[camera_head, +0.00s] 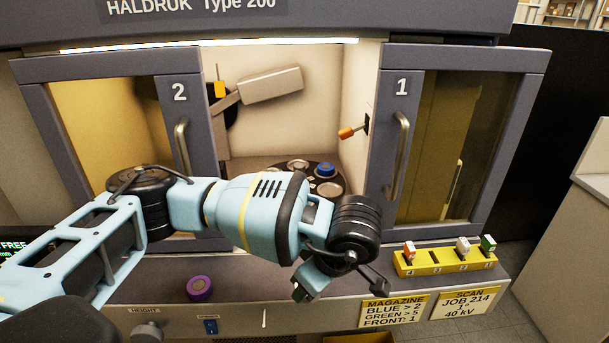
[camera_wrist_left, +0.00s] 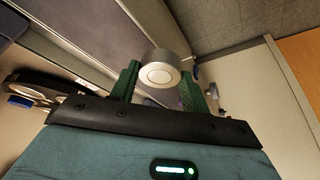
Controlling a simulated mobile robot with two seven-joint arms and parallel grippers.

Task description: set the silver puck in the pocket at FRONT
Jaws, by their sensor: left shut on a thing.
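The silver puck (camera_wrist_left: 163,70) sits between the green fingers of my left gripper (camera_wrist_left: 160,88), which is shut on it in the left wrist view. In the head view my left gripper (camera_head: 303,290) is low in front of the machine, outside the open chamber, and the puck is hidden there. Inside the chamber a dark round magazine (camera_head: 312,178) holds a blue puck (camera_head: 325,169) and shows pale round spots. I cannot tell whether these are pucks or empty pockets. My arm covers the magazine's near part, and I cannot make out the FRONT pocket. My right gripper is not in view.
Door 2 (camera_head: 180,135) and door 1 (camera_head: 402,130) flank the opening. An orange-tipped lever (camera_head: 347,132) projects from the chamber's right wall, and a grey arm (camera_head: 270,86) hangs above the magazine. A purple puck (camera_head: 199,287) and a yellow rack (camera_head: 446,262) are on the front ledge.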

